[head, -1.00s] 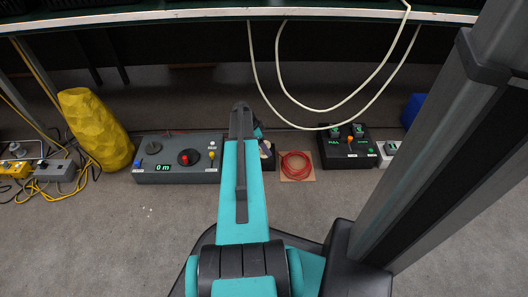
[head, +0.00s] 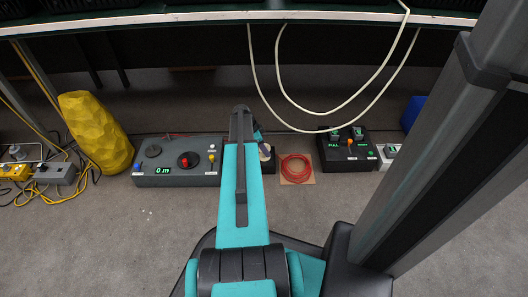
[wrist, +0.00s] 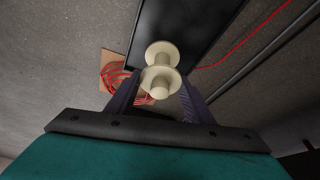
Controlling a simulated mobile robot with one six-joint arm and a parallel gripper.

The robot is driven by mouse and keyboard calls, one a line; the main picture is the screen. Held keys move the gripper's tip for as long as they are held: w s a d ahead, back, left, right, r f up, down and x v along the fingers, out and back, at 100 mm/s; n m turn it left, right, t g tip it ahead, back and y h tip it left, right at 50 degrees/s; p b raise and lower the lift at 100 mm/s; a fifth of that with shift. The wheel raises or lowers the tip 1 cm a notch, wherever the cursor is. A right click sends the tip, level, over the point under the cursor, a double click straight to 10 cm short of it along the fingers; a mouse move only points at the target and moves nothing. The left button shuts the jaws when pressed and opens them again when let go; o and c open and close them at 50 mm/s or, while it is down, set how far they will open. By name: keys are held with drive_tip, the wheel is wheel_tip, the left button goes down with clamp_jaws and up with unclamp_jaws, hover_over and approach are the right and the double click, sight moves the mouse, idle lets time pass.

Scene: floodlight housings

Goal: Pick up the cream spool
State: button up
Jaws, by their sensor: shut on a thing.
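The cream spool (wrist: 160,54) is in the wrist view, with two round flanges and a short hub end facing the camera. My gripper (wrist: 160,80) is shut on it, with one dark finger on each side of the nearer flange. Behind the spool is a black rectangular tray or panel (wrist: 205,25); I cannot tell whether the spool touches it.
A coil of red cable (head: 295,168) lies on a brown square to the right. A grey control box (head: 180,180) stands left of my arm and a black switch box (head: 347,152) further right. White cables (head: 330,110) hang from the shelf above. The near floor is clear.

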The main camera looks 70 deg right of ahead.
drive_tip(key=shift+r, duration=0.1)
drive_tip(key=shift+r+p, duration=0.55)
drive_tip(key=shift+r, duration=0.15)
wheel_tip(320, 180, up, 3)
drive_tip(key=shift+f+p, duration=0.2)
drive_tip(key=shift+p, duration=0.65)
drive_tip(key=w+a+p, duration=0.4)
drive_tip(key=w+a, duration=0.6)
drive_tip(key=w, duration=0.2)
drive_tip(key=shift+w+a+r+p, duration=0.15)
drive_tip(key=shift+r+p, duration=0.25)
